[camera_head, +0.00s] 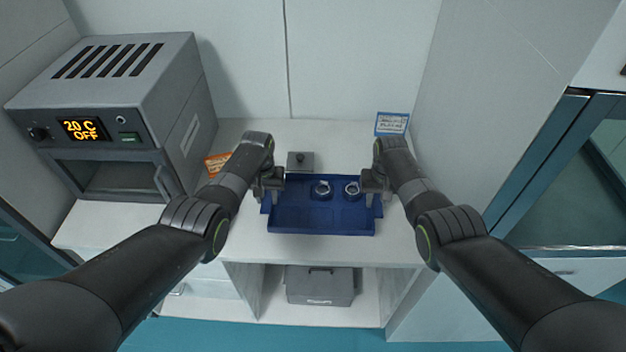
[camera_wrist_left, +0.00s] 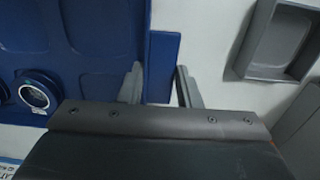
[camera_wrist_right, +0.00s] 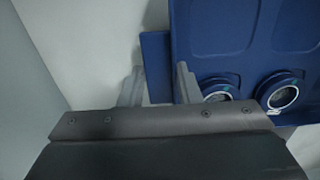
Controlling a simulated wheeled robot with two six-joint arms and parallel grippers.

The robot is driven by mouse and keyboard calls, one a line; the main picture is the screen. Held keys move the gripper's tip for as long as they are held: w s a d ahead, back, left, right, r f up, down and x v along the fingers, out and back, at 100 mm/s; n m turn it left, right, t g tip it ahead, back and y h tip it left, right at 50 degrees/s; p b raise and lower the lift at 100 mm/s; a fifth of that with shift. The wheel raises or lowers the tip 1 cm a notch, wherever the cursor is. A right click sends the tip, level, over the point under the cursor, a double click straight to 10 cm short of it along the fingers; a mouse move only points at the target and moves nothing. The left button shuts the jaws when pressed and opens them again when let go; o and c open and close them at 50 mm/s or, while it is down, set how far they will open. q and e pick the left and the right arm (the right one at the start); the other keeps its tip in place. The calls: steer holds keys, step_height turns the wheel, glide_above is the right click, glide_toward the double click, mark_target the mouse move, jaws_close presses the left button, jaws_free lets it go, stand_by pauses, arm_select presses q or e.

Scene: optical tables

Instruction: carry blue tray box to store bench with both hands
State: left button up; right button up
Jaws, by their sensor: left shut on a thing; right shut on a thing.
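The blue tray box (camera_head: 322,218) is over the white bench in the head view, with two round metal-rimmed items in its recesses. I cannot tell whether it rests on the bench or is just above it. My left gripper (camera_head: 268,190) is shut on the tray's left rim; in the left wrist view its fingers (camera_wrist_left: 158,85) straddle the blue edge (camera_wrist_left: 162,50). My right gripper (camera_head: 374,188) is shut on the right rim; in the right wrist view its fingers (camera_wrist_right: 158,85) straddle the edge (camera_wrist_right: 155,55). The fingertips are partly hidden.
A grey oven (camera_head: 120,110) reading "20 C OFF" stands left on the bench (camera_head: 255,255). A grey case (camera_head: 320,287) sits on the shelf below. A wall closes the right side.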

arm_select(q)
steer(key=shift+w+f+b, duration=0.1)
steer(key=shift+f+b, duration=0.3)
steer(key=shift+f, duration=0.25)
arm_select(e)
steer(key=shift+w+f, duration=0.1)
steer(key=shift+f, duration=0.55)
arm_select(q)
steer(key=shift+f+b, duration=0.55)
steer(key=shift+b, duration=0.1)
arm_select(e)
steer(key=shift+f, duration=0.55)
arm_select(q)
steer(key=o, duration=1.1)
arm_select(e)
steer(key=o, duration=1.1)
arm_select(q)
steer(key=shift+r, duration=0.2)
arm_select(e)
steer(key=shift+r, duration=0.1)
steer(key=shift+r, duration=0.1)
arm_select(q)
step_height(320, 180, up, 12)
steer(key=shift+f, duration=0.15)
arm_select(e)
step_height(320, 180, up, 12)
arm_select(q)
steer(key=shift+f, duration=0.1)
arm_select(e)
steer(key=shift+f, duration=0.2)
